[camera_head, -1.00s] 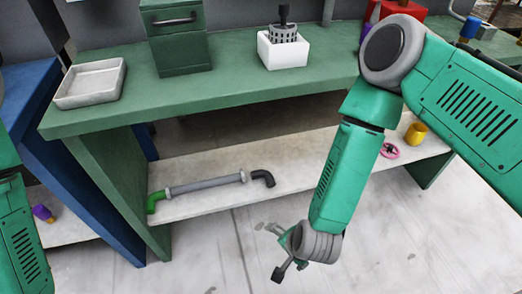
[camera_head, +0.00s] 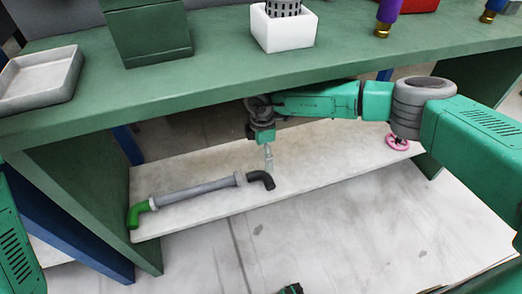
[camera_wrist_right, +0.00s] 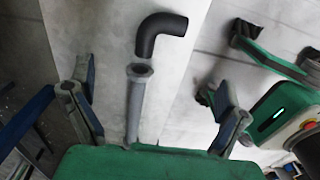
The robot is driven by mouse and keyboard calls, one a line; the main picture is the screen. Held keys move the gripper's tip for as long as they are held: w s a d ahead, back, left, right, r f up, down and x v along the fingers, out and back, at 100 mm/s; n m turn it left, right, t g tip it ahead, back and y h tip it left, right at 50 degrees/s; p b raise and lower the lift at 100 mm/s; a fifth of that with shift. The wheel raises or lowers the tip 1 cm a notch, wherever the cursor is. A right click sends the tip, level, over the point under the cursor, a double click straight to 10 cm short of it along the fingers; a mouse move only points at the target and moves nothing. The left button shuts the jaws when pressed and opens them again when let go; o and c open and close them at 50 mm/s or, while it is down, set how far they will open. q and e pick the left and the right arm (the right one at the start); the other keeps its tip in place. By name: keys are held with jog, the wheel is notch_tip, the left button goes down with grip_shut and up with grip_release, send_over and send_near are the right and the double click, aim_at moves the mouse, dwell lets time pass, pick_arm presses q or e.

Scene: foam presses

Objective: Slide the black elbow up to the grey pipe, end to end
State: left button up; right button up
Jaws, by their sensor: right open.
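The black elbow (camera_head: 262,179) lies on the pale lower shelf at the right end of the grey pipe (camera_head: 200,189). In the right wrist view, the elbow (camera_wrist_right: 160,32) has one end facing the flanged end of the pipe (camera_wrist_right: 135,105), with a narrow gap between them. The elbow's other end bends away to the side. My right gripper (camera_head: 268,162) reaches under the worktop, close to the elbow. The right wrist view shows its fingers (camera_wrist_right: 155,82) spread wide with nothing held, the pipe between them. My left gripper is not clearly visible.
A green elbow (camera_head: 138,213) sits at the pipe's left end. The green worktop (camera_head: 220,75) hangs over the pale shelf (camera_head: 205,220). A pink handwheel (camera_head: 398,142) lies farther right on the shelf. The shelf between it and the black elbow looks clear.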

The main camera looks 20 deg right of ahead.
aim_at(262, 182)
jog(key=shift+f, duration=0.1)
notch_tip(262, 182, down, 14)
jog(key=b, duration=0.6)
jog(key=shift+r+b, duration=0.2)
jog(key=shift+b, duration=0.1)
jog(key=c, duration=1.4)
